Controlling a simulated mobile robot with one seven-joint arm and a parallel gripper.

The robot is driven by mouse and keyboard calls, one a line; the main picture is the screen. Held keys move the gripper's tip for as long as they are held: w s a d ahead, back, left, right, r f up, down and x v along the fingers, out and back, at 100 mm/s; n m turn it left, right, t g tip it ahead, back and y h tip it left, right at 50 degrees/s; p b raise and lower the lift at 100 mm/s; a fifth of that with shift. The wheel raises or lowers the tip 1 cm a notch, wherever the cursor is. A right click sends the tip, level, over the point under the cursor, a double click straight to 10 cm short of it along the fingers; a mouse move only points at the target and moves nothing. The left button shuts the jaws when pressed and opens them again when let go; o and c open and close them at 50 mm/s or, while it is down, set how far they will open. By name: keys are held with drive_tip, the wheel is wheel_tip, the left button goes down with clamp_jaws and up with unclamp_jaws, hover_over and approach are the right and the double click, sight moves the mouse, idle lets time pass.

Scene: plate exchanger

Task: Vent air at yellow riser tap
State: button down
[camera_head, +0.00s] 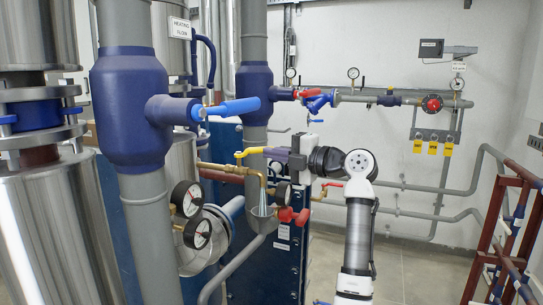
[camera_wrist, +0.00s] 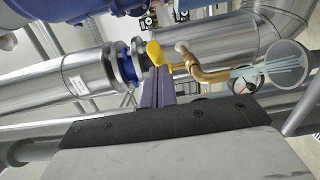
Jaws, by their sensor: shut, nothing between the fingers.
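The yellow tap handle (camera_head: 250,152) points left above a brass pipe (camera_head: 222,167). In the wrist view the yellow handle (camera_wrist: 154,52) is just beyond my fingertips. My gripper (camera_head: 270,154) has its purple fingers together with nothing between them; they also show in the wrist view (camera_wrist: 158,70). The fingertips are at or very near the handle; I cannot tell if they touch. The brass spout (camera_wrist: 208,74) bends toward a grey funnel (camera_wrist: 289,62). Pale blue streaks run from the spout into the funnel, like a liquid stream. The funnel (camera_head: 262,222) sits below the spout in the head view.
Grey pipes (camera_head: 145,225) stand at the left. A red rack (camera_head: 510,225) is at the right; floor between is clear.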

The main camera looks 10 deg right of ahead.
drive_tip(key=shift+w+d, duration=0.2)
drive_tip(key=shift+w, duration=0.7)
drive_tip(key=shift+w+d, duration=0.15)
drive_tip(key=shift+w, duration=0.75)
drive_tip(key=shift+w+a+p, duration=0.25)
drive_tip(key=shift+w+p, duration=0.05)
drive_tip(key=shift+w, duration=0.8)
drive_tip(key=shift+w+a+p, duration=0.2)
drive_tip(key=shift+w+p, duration=0.05)
drive_tip(key=shift+w, duration=0.8)
drive_tip(key=shift+a, duration=0.1)
drive_tip(key=b+v, duration=0.4)
drive_tip(key=v, duration=1)
